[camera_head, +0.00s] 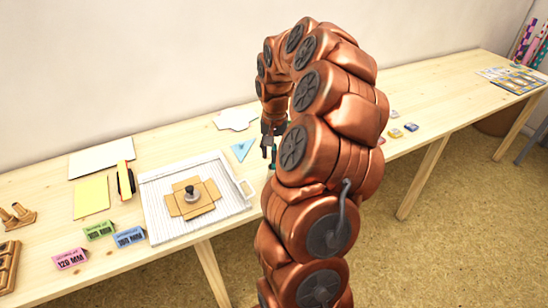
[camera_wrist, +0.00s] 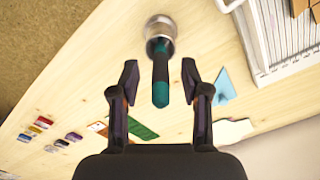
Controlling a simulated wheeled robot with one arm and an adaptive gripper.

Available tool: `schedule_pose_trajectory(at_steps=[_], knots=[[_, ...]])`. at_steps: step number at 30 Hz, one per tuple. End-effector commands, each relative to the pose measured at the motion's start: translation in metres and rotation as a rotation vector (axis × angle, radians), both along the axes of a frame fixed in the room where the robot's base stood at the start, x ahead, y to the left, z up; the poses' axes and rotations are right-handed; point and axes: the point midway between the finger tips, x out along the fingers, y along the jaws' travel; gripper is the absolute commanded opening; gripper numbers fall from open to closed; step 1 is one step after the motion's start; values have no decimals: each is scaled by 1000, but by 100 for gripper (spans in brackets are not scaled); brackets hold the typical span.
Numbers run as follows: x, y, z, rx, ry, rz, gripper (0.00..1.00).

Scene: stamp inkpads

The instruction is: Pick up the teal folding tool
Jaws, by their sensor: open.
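The teal folding tool (camera_wrist: 161,92) has a teal shaft with a dark band. It stands in or on a round metal holder (camera_wrist: 158,27) on the table; how it sits there is not clear. In the wrist view my gripper (camera_wrist: 160,80) is open, with one finger on each side of the tool and a visible gap at both sides. In the head view my gripper (camera_head: 268,146) points down at the table, and a small teal part of the tool (camera_head: 273,156) shows beside it. My arm hides most of the tool and the holder there.
A light blue triangle (camera_head: 242,150) lies left of my gripper. A white ridged board (camera_head: 161,228) with cardboard and a stamp is further left. Small coloured inkpads (camera_head: 395,133) lie to the right. A green flat piece (camera_wrist: 143,130) is near the gripper.

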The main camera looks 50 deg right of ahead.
Motion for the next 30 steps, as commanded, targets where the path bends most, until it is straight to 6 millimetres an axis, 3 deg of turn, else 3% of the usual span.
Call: schedule_pose_trajectory(at_steps=[6, 14, 27, 30], knots=[[0, 1, -28, 3, 5, 1, 46], [0, 1, -34, 1, 3, 0, 46], [0, 1, -33, 2, 3, 1, 1], [0, 1, -33, 1, 2, 0, 0]])
